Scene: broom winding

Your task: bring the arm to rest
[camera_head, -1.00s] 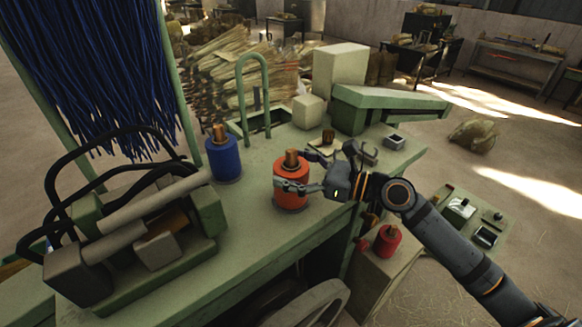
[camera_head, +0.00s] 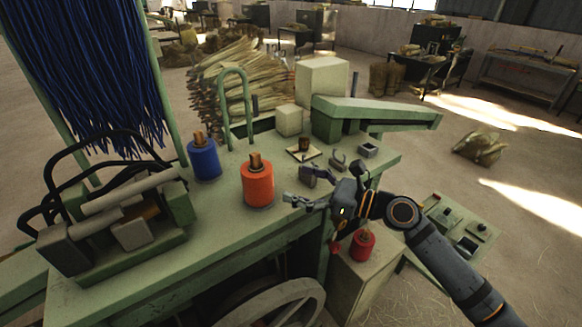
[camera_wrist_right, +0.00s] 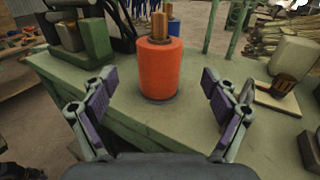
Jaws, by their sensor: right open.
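My right gripper (camera_head: 304,188) is open and empty, just right of the orange spool (camera_head: 257,184) on the green table (camera_head: 215,220). The spool stands upright and apart from the fingers. In the right wrist view the orange spool (camera_wrist_right: 159,69) stands ahead, beyond the gap between the open fingers (camera_wrist_right: 158,110). My right arm reaches in from the lower right in the head view. My left gripper is not in view.
A blue spool (camera_head: 204,157) stands left of the orange one. A machine with black hoses (camera_head: 120,215) fills the table's left. A red spool (camera_head: 362,244) sits on a lower box (camera_head: 365,277). White blocks (camera_head: 321,80) stand at the back.

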